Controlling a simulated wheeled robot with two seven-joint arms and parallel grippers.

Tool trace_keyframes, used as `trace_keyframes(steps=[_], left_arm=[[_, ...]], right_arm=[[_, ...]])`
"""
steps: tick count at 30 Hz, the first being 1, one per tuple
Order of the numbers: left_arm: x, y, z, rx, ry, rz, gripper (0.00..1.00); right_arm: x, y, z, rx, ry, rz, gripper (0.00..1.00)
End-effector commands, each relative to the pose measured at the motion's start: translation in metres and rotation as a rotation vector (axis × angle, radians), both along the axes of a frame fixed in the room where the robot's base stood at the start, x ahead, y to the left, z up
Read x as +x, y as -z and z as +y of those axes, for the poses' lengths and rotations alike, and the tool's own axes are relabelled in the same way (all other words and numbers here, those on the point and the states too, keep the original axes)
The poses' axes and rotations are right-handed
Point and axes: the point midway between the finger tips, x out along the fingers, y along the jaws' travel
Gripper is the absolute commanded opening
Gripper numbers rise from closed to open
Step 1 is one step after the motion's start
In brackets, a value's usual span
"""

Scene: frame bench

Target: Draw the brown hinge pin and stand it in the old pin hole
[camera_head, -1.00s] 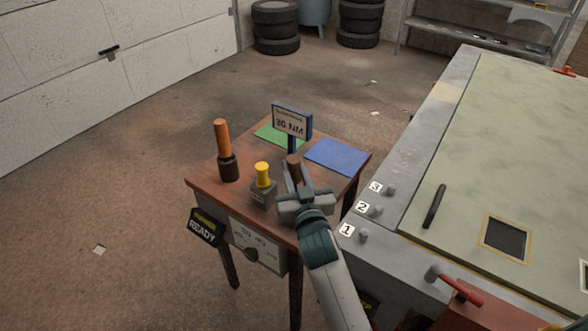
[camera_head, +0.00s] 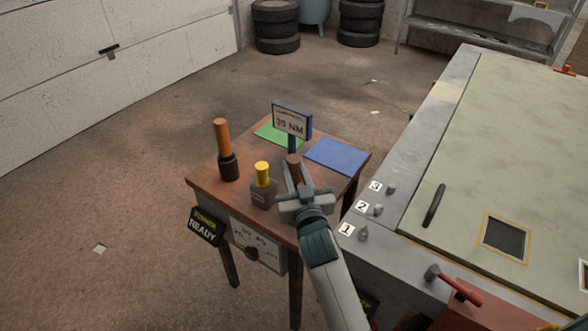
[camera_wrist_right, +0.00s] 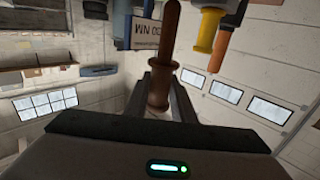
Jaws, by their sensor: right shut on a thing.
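The brown hinge pin (camera_head: 293,166) stands over the small wooden table, its top showing between the fingers of my right gripper (camera_head: 294,183). In the right wrist view the brown pin (camera_wrist_right: 163,55) is a long rod with a wider collar near its lower end, and my right gripper (camera_wrist_right: 160,92) is shut on it. The pin's far end is cut off there, and in the head view my gripper hides its lower part, so I cannot tell whether it touches anything. I cannot make out the old pin hole. My left gripper is not in view.
Left of my gripper are a yellow peg (camera_head: 262,173) in a grey block and an orange-handled piece (camera_head: 221,137) in a dark holder. Behind stand a blue-framed sign (camera_head: 291,122), a green mat (camera_head: 277,134) and a blue mat (camera_head: 337,157). A large bench (camera_head: 455,120) is at right.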

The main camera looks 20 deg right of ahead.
Motion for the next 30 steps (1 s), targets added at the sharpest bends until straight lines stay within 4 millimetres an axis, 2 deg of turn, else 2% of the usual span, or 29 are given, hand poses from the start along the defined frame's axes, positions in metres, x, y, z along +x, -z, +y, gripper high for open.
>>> trace_keyframes(steps=[30], left_arm=[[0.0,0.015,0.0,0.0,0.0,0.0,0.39]], right_arm=[[0.0,0.021,0.0,0.0,0.0,-0.001,0.0]])
